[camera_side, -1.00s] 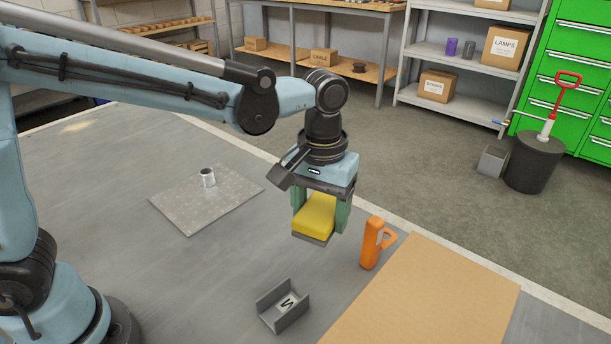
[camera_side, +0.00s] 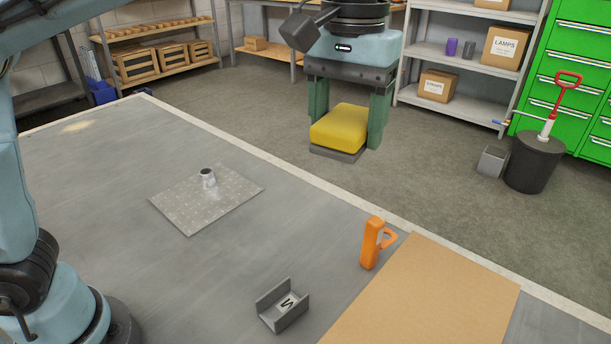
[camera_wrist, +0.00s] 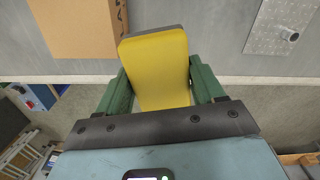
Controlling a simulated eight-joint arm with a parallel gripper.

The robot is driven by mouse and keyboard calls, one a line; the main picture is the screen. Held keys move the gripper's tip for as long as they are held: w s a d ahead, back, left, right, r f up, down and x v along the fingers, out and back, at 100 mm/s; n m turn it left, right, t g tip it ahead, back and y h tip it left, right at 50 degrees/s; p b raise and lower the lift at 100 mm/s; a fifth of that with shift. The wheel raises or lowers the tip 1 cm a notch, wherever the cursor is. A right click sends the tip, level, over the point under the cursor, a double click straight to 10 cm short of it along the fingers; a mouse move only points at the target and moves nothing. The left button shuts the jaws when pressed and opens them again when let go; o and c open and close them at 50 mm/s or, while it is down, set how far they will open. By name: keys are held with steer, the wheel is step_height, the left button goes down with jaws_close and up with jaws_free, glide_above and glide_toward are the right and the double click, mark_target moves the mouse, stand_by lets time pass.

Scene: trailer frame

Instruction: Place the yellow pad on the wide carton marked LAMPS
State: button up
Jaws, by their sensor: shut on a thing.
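The yellow pad (camera_side: 340,127), with a dark grey base, is between the green fingers of my gripper (camera_side: 345,122). My gripper is shut on it and holds it up in the air, clear of any surface. In the wrist view the pad (camera_wrist: 158,68) also sits between both fingers. A wide tan carton (camera_side: 435,295) is at the lower right of the side view, cut off by the frame edge. In the wrist view it is at the upper left (camera_wrist: 70,25), with partly visible letters like "LA" on one side. My gripper is apart from it.
An orange handled object (camera_side: 371,245) stands beside the carton. A small LAMPS box (camera_side: 505,47) is on the back shelf.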

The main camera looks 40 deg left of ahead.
steer(key=s+d+m, duration=0.1)
steer(key=s+d, duration=0.2)
steer(key=d, duration=0.8)
steer(key=m, duration=0.1)
glide_toward(428, 317)
steer(key=shift+f, duration=3.2)
steer(key=shift+f, duration=0.1)
steer(key=o, duration=1)
